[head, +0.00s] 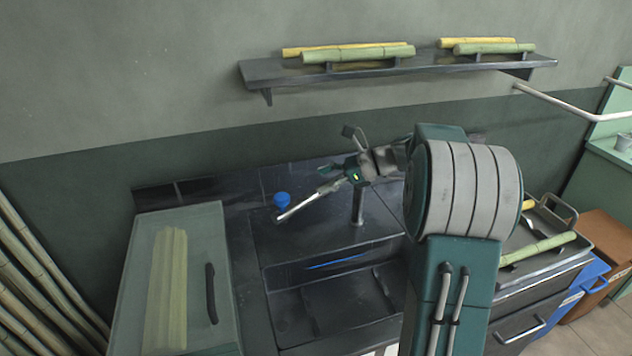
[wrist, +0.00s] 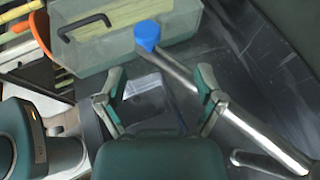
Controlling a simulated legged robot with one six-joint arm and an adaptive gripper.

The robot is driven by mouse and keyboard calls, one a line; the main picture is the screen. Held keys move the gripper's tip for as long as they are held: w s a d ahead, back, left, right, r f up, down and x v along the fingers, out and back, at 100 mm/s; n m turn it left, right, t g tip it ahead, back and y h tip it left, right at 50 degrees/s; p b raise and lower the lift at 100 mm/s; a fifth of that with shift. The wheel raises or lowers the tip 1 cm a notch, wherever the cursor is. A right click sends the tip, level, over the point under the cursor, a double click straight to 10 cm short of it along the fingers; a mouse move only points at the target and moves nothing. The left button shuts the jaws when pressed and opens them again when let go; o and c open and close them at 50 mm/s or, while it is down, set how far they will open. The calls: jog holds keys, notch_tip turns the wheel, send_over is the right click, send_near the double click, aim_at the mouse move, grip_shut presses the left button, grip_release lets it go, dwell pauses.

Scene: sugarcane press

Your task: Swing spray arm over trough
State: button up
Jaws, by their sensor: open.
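The spray arm (head: 305,203) is a thin pale metal tube with a blue end (head: 282,199), reaching left from near an upright metal post (head: 358,208). It lies over the dark deck behind the trough (head: 290,318), a dark basin at the front of the counter. In the wrist view the tube (wrist: 182,72) runs diagonally from its blue end (wrist: 147,36) at top centre to the lower right. My gripper (wrist: 163,70) is open, its fingers apart and empty. The tube passes behind the right finger; contact is unclear. In the head view my gripper (head: 338,160) is close above the tube.
A translucent bin (head: 132,285) of cane with a black handle stands left of the trough. A tray (head: 552,262) with cane is at the right. A wall shelf (head: 340,71) holds cane above. Cane poles (head: 38,280) lean at the left.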

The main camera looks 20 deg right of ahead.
jog(key=shift+v, duration=0.9)
jog(key=shift+c, duration=0.3)
